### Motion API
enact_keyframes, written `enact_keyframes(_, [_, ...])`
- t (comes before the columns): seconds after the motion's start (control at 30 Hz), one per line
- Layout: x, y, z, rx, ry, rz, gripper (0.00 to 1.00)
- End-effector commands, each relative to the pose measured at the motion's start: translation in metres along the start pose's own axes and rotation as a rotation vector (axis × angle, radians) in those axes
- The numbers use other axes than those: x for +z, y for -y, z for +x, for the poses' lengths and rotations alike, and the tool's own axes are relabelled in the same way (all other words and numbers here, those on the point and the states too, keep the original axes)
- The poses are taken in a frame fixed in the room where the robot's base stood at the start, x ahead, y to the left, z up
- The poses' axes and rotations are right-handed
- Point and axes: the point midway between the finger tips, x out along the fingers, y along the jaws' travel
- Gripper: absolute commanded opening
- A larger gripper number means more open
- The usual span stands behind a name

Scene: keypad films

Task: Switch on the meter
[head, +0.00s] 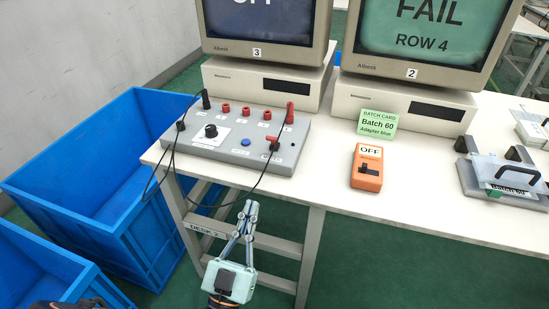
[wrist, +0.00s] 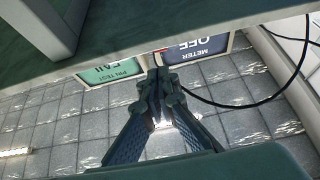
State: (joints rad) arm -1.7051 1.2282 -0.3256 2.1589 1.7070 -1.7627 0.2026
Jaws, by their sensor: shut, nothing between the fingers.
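An orange handheld unit (head: 367,172) lies on the white table, with an "OFF" label at its top and a dark switch below. The left monitor (head: 262,20), numbered 3, shows "OFF" on dark blue; in the wrist view its screen (wrist: 195,47) reads "METER OFF", upside down. A grey test box (head: 236,140) with a black knob, a blue button (head: 246,142) and red sockets sits at the table's left. My gripper (head: 248,206) is shut and empty, in front of the table's front edge and below its top. Its fingers also show in the wrist view (wrist: 157,74).
The right monitor (head: 430,30), numbered 2, reads "FAIL ROW 4". A green batch card (head: 377,122) reads "Batch 60, Adapter blue". A clamp-like fixture (head: 500,178) stands at right. Black cables (head: 262,178) hang over the front edge near my gripper. Blue bins (head: 125,215) stand at left.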

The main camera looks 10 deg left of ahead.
Motion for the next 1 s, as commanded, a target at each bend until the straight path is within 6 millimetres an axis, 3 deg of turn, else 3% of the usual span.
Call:
enact_keyframes(0.47, [0.0, -0.001, 0.007, 0.001, -0.003, -0.002, 0.0])
enact_keyframes(1.0, [0.001, -0.001, 0.11, 0.003, -0.003, -0.001, 0.0])
